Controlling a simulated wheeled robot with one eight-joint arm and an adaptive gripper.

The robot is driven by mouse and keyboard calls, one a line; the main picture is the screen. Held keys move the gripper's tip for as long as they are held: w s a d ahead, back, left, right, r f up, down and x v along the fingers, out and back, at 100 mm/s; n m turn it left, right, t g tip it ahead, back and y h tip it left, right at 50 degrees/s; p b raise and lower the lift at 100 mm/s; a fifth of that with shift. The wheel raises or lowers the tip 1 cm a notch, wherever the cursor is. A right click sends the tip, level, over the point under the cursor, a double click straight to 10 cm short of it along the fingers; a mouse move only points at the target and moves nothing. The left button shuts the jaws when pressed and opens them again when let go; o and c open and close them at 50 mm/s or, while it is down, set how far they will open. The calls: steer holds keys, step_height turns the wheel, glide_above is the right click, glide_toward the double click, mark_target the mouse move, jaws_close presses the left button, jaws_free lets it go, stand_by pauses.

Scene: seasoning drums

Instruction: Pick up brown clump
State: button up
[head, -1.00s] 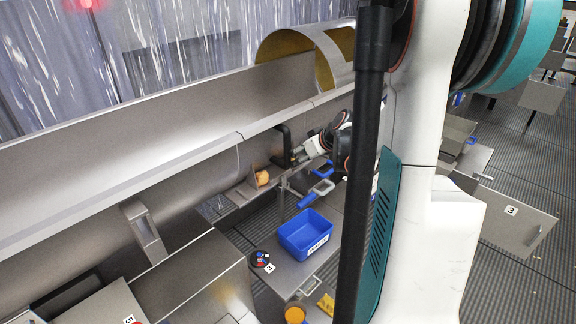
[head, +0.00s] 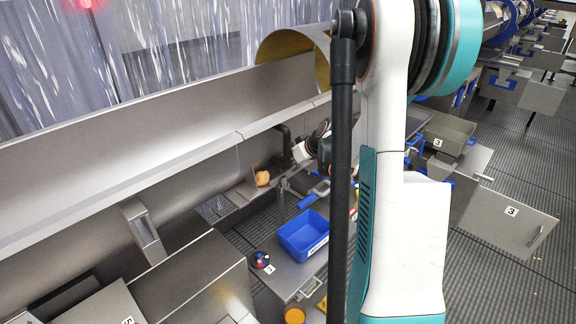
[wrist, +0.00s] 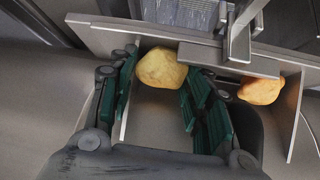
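In the wrist view, an orange-brown clump (wrist: 261,90) lies to the right, outside my gripper's right finger. A paler yellow clump (wrist: 162,67) lies ahead, between the lines of the two fingers. My gripper (wrist: 160,78) is open, with green pads spread apart and nothing held between them. In the head view, an orange-brown clump (head: 262,178) sits on a small metal ledge at the drum's side. My gripper (head: 299,152) is to the right of this clump, small and partly obscured.
Metal plate walls (wrist: 205,38) and a bracket (wrist: 238,45) stand close beyond the fingers. In the head view, a blue bin (head: 302,232) and a blue-handled tool (head: 312,196) rest on the metal table. A round multicoloured item (head: 260,259) is left of the bin.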

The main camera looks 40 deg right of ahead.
steer(key=shift+c, duration=1.2)
